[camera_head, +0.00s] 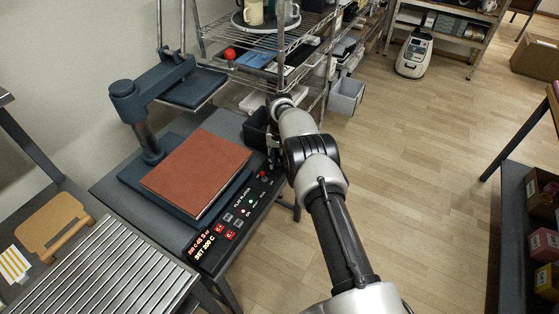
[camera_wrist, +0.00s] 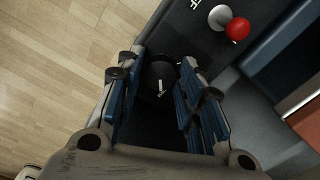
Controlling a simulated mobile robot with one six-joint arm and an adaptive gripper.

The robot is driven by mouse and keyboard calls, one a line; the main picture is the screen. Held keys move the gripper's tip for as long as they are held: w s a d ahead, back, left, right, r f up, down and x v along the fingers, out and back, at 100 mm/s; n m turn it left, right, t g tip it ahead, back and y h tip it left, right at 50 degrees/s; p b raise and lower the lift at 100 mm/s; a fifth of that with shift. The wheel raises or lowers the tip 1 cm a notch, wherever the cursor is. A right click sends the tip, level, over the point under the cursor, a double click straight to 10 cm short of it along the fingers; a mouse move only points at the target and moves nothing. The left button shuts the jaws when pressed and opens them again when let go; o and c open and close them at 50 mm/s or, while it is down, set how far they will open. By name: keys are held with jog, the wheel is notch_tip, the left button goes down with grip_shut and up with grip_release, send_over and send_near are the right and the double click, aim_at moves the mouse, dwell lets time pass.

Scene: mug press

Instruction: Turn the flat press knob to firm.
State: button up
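The black knob (camera_wrist: 160,76) with a white pointer mark sits on the dark press panel in the wrist view, between my fingers. My gripper (camera_wrist: 162,58) is open, with one blue-padded finger on each side of the knob. I cannot tell whether either pad touches it. In the head view my gripper (camera_head: 273,148) is low at the far end of the control panel (camera_head: 232,222), and it hides the knob there. The flat press (camera_head: 148,138) has a dark post and arm, with a red-brown pad (camera_head: 196,170) on its base. The knob's setting labels are not readable.
A wire shelf (camera_head: 290,50) with cups rises behind my arm. A slatted metal table (camera_head: 110,270) is at front left.

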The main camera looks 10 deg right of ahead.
aim_at(280, 163)
jog(key=shift+o, duration=1.3)
jog(key=shift+r, duration=0.1)
notch_tip(280, 163, up, 12)
